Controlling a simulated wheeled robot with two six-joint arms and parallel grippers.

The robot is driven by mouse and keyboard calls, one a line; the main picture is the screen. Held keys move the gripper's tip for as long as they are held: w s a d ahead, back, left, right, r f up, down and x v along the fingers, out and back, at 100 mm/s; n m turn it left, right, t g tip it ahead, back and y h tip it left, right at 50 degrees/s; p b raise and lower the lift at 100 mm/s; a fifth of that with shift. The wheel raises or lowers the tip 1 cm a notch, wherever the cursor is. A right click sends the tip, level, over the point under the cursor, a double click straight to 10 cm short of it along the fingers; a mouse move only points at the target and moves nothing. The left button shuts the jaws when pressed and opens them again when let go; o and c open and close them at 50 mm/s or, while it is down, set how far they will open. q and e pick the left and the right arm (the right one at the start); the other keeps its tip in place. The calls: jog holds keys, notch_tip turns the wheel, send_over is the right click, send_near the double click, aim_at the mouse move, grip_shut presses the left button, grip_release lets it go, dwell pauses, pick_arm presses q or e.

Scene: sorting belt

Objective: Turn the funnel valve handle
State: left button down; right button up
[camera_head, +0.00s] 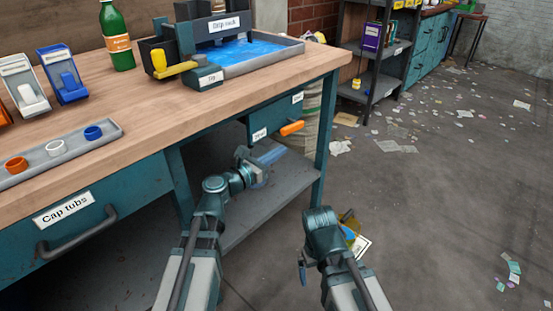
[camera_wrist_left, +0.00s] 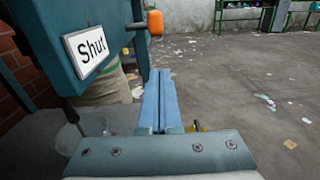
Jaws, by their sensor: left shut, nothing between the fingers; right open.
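The orange valve handle (camera_head: 291,128) sticks out from the teal box under the bench's right end, beside two white labels. In the left wrist view the handle (camera_wrist_left: 155,20) is at the top, just right of the label reading "Shut" (camera_wrist_left: 88,50). My left gripper (camera_head: 268,167) is below and left of the handle in the head view, apart from it. Its blue fingers (camera_wrist_left: 160,88) are together and empty, pointing past the box. My right gripper (camera_head: 318,228) hangs lower right, away from the handle; its fingers are mostly hidden.
The wooden bench (camera_head: 150,110) carries a blue-filled tray (camera_head: 285,55), a green bottle (camera_head: 116,35) and a grey tray (camera_head: 95,150) with small caps. A grey lower shelf (camera_head: 262,205) lies beneath. Open floor littered with paper lies to the right.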

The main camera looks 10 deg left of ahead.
aim_at(281, 132)
pick_arm(q)
jog(key=r+p, duration=0.1)
jog(key=w+r+p, duration=0.1)
jog(key=d+r+p, duration=0.1)
jog(key=r+p, duration=0.1)
jog(key=shift+w, duration=0.2)
jog(key=shift+r+p, duration=0.35)
dwell(1.1)
jog(key=shift+r+p, duration=0.85)
jog(key=shift+w+d+r+p, duration=0.1)
jog(key=shift+w+r+p, duration=0.05)
jog(key=shift+r+p, duration=0.5)
jog(key=shift+w+d+r+p, duration=0.1)
jog(key=shift+r+p, duration=0.45)
jog(key=shift+r, duration=0.05)
jog(key=shift+w+d+r+p, duration=0.2)
jog(key=shift+w+r+p, duration=0.1)
jog(key=shift+r+p, duration=0.25)
jog(key=shift+w+d+r+p, duration=0.15)
jog(key=shift+w+r+p, duration=0.1)
jog(key=shift+r+p, duration=0.25)
jog(key=shift+w+d+r+p, duration=0.65)
jog(key=shift+w+r+p, duration=0.1)
jog(key=shift+w, duration=0.1)
